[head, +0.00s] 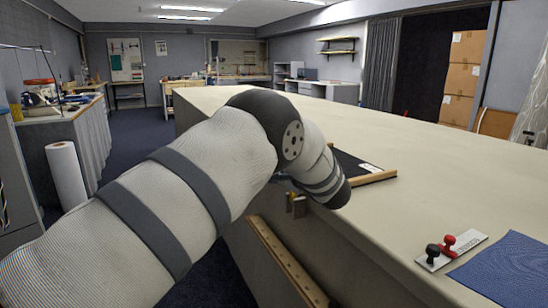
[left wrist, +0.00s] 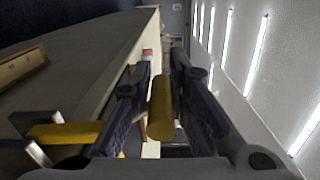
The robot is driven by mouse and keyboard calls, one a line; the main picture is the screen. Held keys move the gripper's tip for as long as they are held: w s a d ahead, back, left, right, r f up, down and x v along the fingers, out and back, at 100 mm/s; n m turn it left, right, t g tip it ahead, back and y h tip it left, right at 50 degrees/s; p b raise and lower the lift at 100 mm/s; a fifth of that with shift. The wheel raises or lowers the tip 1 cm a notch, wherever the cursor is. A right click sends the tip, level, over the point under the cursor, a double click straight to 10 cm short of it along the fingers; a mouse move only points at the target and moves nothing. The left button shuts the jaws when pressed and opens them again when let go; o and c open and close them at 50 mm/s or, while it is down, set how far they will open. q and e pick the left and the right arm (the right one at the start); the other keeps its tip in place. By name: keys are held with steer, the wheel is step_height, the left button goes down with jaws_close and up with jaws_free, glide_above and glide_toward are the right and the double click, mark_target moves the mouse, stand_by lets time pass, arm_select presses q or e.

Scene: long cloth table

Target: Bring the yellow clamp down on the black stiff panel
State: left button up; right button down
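The black panel (head: 352,165) lies on the cloth table near its front edge, with a pale label and a wooden strip at its right side; my left arm hides part of it. In the head view my arm hides my left gripper. In the left wrist view my left gripper (left wrist: 162,80) has its fingers on both sides of a yellow cylinder (left wrist: 161,112), which looks like part of the yellow clamp. A yellow bar (left wrist: 65,132) between grey metal pieces shows at the lower left; how it joins the cylinder is unclear. My right gripper is not in view.
The long cloth table (head: 440,150) is mostly clear. A white plate with red and black knobs (head: 451,248) and a blue mat (head: 508,272) lie at the near right. A wooden rail (head: 283,262) runs along the table's front side. Small brown and grey pieces (head: 299,206) hang below my wrist.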

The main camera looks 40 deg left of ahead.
arm_select(q)
steer(key=o, duration=0.4)
steer(key=shift+w+d+r+t, duration=0.3)
steer(key=shift+w+d+r, duration=0.15)
steer(key=shift+w+r, duration=0.2)
steer(key=shift+w+f, duration=0.15)
steer(key=shift+f, duration=0.05)
steer(key=v, duration=1.1)
steer(key=shift+s, duration=0.45)
steer(key=shift+f, duration=0.2)
